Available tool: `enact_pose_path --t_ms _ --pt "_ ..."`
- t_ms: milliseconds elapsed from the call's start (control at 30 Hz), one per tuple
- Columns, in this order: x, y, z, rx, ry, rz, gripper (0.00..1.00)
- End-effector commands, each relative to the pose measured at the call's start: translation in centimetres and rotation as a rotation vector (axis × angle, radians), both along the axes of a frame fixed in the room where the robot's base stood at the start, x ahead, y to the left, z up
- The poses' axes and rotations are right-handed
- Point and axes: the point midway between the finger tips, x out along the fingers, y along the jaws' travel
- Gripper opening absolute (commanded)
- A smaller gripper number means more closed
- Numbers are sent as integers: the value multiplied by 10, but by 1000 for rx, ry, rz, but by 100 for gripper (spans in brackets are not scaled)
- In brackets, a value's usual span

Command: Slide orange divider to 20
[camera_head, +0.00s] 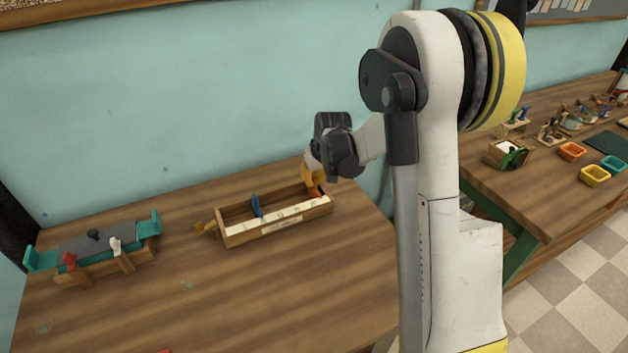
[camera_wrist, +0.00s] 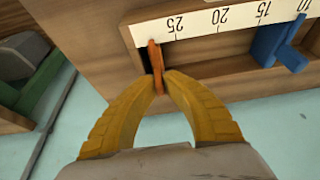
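A wooden box (camera_head: 231,243) with a white number strip (camera_head: 290,212) stands on the table. The orange divider (camera_wrist: 155,62) is at the box's right end in the head view, largely hidden by my gripper. In the wrist view it stands beyond the 25 mark, on the side away from 20. A blue divider (camera_head: 257,207) shows in the box; in the wrist view (camera_wrist: 268,42) it is between 15 and 10. My gripper (camera_wrist: 160,77) has its yellow fingertips closed on both sides of the orange divider's end.
A teal and wood clamp-like device (camera_head: 97,245) stands at the left of the table. The table front is mostly clear. Another table (camera_head: 560,185) with small bins is at the right.

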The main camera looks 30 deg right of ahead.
Motion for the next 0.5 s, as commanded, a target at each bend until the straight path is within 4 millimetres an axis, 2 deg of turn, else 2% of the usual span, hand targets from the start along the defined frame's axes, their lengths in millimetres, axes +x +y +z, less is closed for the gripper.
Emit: enact_pose_path --t_ms 167,233,500 --pt "0 1 0 0 0 0 0" --pt "0 9 0 0 0 2 0" --pt "0 66 0 0 1 4 0"
